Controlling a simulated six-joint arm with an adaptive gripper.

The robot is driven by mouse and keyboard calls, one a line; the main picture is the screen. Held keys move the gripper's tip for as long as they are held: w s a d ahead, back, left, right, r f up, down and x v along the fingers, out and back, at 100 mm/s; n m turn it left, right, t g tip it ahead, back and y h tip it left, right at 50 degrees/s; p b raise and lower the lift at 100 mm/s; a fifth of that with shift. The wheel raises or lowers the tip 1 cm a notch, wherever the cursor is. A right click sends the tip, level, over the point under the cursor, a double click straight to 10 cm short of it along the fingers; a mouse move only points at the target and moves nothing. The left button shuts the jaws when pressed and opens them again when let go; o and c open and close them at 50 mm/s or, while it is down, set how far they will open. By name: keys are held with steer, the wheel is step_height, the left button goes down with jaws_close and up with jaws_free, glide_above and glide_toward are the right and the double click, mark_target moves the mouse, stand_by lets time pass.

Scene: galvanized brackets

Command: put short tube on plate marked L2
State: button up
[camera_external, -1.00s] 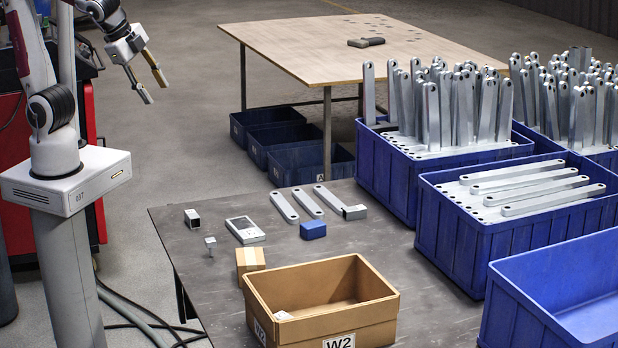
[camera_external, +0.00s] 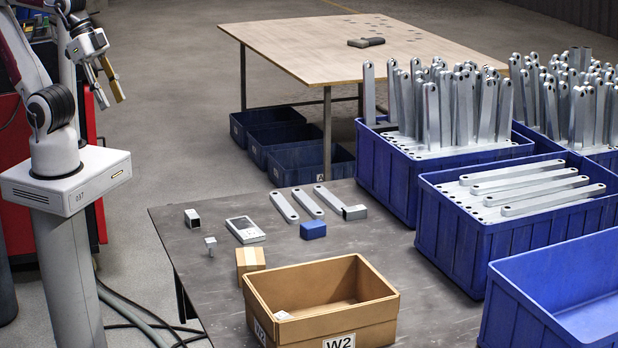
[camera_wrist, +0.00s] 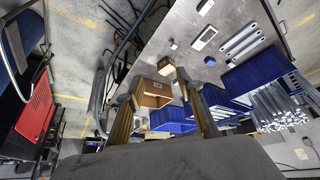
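Several flat bar plates with end holes, such as this left one (camera_external: 284,206), lie side by side further back. A grey square piece (camera_external: 354,212) sits at the near end of the right one. I cannot read an L2 mark on any. My gripper (camera_external: 112,102) is open and empty, high up left of the table; both fingers (camera_wrist: 158,95) show apart in the wrist view.
A brown bin marked W2 (camera_external: 345,318), a small carton (camera_external: 250,261), a blue block (camera_external: 313,230), a grey device (camera_external: 245,229) and a small stemmed piece (camera_external: 210,243) are on the table. Blue crates of brackets (camera_external: 460,225) line the right side. The table's middle has bare room.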

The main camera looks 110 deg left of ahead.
stand_by(0.3)
steer(key=w+a+m+g+y, duration=0.2)
steer(key=w+a+y, duration=0.4)
steer(key=a, duration=0.6)
steer(key=m+t+y, duration=0.5)
steer(key=m, duration=1.6)
glide_above(350, 208)
steer(key=s+d, duration=0.3)
steer(key=s, duration=0.2)
step_height(350, 208, down, 26)
steer(key=f, duration=0.1)
steer(key=f+m, duration=0.1)
steer(key=f, duration=0.2)
steer(key=w+f+m+h, duration=0.1)
steer(key=f, duration=0.2)
steer(key=d+f+m+t, duration=0.1)
steer(key=f+m, duration=0.1)
steer(key=f, duration=0.1)
steer(key=shift+w, duration=0.25)
steer(key=shift+a+f, duration=0.1)
